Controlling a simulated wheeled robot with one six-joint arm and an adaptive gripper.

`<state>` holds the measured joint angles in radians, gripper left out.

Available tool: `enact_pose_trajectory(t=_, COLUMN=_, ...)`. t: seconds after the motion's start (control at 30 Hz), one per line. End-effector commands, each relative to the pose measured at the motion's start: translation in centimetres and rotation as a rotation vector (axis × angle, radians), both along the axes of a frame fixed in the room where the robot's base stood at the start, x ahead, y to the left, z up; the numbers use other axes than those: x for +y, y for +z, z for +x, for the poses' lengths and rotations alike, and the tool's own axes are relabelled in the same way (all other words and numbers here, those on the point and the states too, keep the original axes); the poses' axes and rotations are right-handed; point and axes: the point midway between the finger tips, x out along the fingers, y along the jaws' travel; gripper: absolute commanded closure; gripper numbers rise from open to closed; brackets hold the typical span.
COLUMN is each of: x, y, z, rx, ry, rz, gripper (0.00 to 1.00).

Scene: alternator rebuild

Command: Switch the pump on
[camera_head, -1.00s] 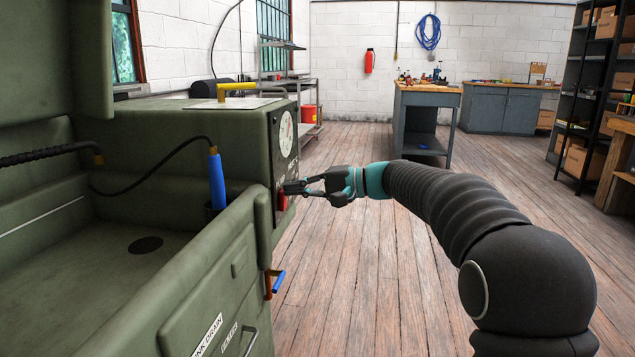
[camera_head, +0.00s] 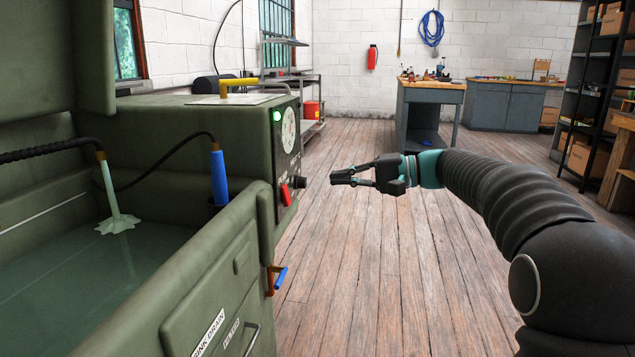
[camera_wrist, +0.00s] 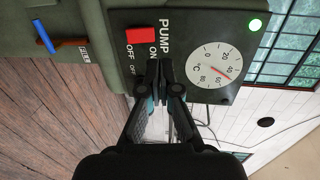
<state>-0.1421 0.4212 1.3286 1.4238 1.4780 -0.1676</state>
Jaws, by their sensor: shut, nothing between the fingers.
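The red pump switch (camera_head: 285,195) is on the control panel at the end of the green wash tank. In the wrist view the red switch (camera_wrist: 140,35) sits beside the words PUMP, ON and OFF, on the ON side. A green lamp (camera_head: 277,115) glows on the panel, also in the wrist view (camera_wrist: 255,24). Liquid pours from the hose spout (camera_head: 112,195) into the tank, and liquid covers its basin. My gripper (camera_head: 332,177) is shut and empty, to the right of the panel and apart from it. Its fingertips also show in the wrist view (camera_wrist: 158,65).
A round temperature dial (camera_head: 288,130) is above the switch. A blue-handled lever (camera_head: 280,278) sticks out low on the tank front. A blue brush-like handle (camera_head: 218,178) stands at the tank rim. The wooden floor right of the tank is clear.

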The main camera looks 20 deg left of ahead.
Motion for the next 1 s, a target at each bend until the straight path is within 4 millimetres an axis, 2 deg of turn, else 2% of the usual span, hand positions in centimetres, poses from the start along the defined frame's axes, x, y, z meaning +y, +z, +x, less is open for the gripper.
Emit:
enact_pose_trajectory(t=0.1, x=-1.9, y=0.5, z=0.2, rx=0.000, ry=-0.002, rz=-0.001, gripper=1.00)
enact_pose_trajectory(t=0.3, x=-3.5, y=0.8, z=0.3, rx=0.001, ry=0.000, rz=-0.001, gripper=1.00)
enact_pose_trajectory(t=0.77, x=-3.7, y=0.8, z=0.6, rx=0.008, ry=-0.015, rz=-0.005, gripper=1.00)
enact_pose_trajectory(t=0.87, x=-3.9, y=-1.1, z=1.4, rx=0.022, ry=-0.054, rz=-0.071, gripper=1.00)
enact_pose_trajectory(t=1.0, x=-4.9, y=-6.8, z=1.6, rx=0.080, ry=-0.102, rz=-0.214, gripper=1.00)
